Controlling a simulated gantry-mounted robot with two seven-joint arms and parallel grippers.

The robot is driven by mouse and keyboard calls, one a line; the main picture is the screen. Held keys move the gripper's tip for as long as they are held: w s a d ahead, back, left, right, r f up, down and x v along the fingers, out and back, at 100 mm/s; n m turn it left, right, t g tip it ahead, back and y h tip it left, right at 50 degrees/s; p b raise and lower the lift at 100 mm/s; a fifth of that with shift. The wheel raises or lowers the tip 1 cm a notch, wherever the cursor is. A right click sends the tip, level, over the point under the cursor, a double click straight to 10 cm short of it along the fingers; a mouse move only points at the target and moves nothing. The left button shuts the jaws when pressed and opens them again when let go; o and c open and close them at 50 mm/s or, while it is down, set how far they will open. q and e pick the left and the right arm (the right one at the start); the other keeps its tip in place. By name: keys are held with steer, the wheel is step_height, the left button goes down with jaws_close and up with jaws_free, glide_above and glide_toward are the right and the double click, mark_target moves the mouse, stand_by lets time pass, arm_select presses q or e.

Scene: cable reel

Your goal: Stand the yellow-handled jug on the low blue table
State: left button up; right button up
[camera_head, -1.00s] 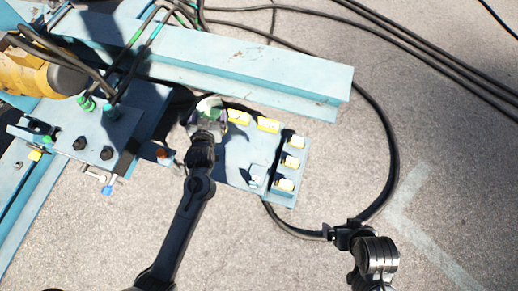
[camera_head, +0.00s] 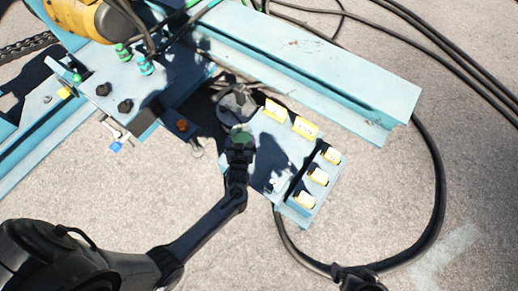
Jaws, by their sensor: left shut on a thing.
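My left gripper (camera_head: 240,145) points away from me over the near left edge of a low blue plate-like table (camera_head: 268,167). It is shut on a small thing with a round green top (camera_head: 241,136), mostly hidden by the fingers. A grey round thing (camera_head: 237,103) lies just beyond it, partly in shadow. I cannot make out a yellow handle, so I cannot tell whether either is the jug. My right gripper (camera_head: 357,277) shows only in part at the bottom edge, by the black cable; its jaws are unclear.
Yellow blocks (camera_head: 318,176) line the table's right side and far edge. A long blue beam (camera_head: 330,75) runs behind it. A blue machine bed with a yellow motor (camera_head: 85,18) stands at upper left. A thick black cable (camera_head: 440,190) loops on the right. Pavement at lower middle is clear.

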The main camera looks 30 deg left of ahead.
mark_target(240, 133)
arm_select(q)
steer(key=shift+f+b, duration=2.1)
steer(key=shift+f, duration=1.6)
